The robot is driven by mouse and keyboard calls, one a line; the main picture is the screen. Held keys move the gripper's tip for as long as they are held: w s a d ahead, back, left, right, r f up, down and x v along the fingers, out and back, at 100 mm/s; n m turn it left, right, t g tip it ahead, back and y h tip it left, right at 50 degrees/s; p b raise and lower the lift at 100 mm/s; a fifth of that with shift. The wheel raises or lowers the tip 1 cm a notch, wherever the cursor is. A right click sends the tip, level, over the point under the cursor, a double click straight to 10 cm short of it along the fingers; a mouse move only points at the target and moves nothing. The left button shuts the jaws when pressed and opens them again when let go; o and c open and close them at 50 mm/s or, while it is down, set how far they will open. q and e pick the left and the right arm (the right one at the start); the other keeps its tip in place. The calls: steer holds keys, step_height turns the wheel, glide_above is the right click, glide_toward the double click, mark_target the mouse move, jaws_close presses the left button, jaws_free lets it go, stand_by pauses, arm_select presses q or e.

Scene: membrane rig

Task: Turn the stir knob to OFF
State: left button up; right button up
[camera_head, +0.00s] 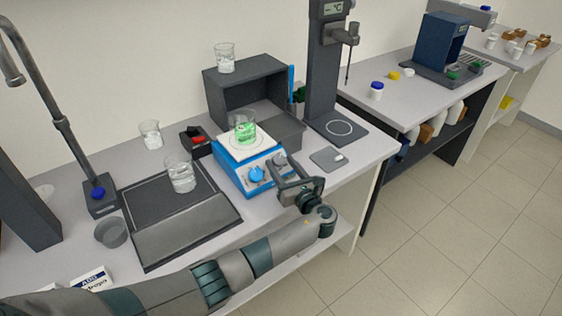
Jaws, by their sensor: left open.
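A blue hotplate stirrer (234,181) with a white top plate stands on the lab bench. A glass beaker with green liquid (245,130) sits on its plate. Its front panel has a large blue knob (257,174) on the left and a smaller grey-white knob (280,159) on the right. I cannot read labels or which knob is for stirring. My left gripper (282,178) is open in front of the panel, close to the right knob; I cannot tell if it touches. My right gripper is not in view.
A dark sink area with a beaker (181,174) lies left of the stirrer. A black box with a red switch (196,142) is beside it. An open dark grey box (254,91) and a tall stand (329,70) are behind. A flat grey pad (327,160) lies right.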

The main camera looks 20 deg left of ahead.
arm_select(q)
steer(key=shift+w+a, duration=0.3)
steer(key=c, duration=1.1)
steer(key=shift+o, duration=0.2)
